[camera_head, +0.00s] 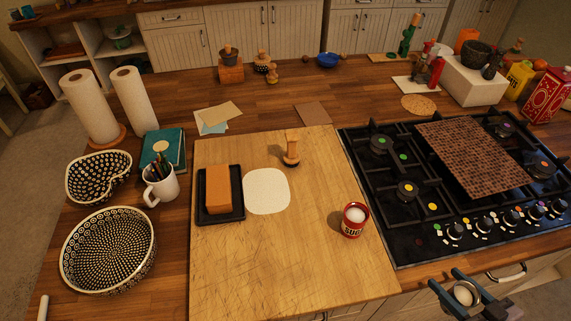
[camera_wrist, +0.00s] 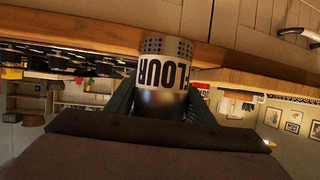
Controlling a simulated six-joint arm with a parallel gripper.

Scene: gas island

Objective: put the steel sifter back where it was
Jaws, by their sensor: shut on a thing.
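My gripper (camera_head: 444,278) is at the lower right of the head view, in front of the counter's front edge and below the stove knobs. It is shut on the steel sifter (camera_head: 465,294), whose round end with a pale middle faces the head camera. In the wrist view the sifter (camera_wrist: 172,102) is a shiny cylinder between both fingers, with a white band with black letters ending in "LOUR" and a perforated end at the picture's top. The wrist picture appears upside down. The sifter touches no surface that I can see.
A red sugar tin (camera_head: 353,221) stands on the wooden board (camera_head: 300,275), beside a white mat (camera_head: 266,191), a wooden-handled stamp (camera_head: 291,150) and a black tray (camera_head: 220,219) with an orange block. The black stove (camera_head: 405,225) fills the right. The board's front is clear.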

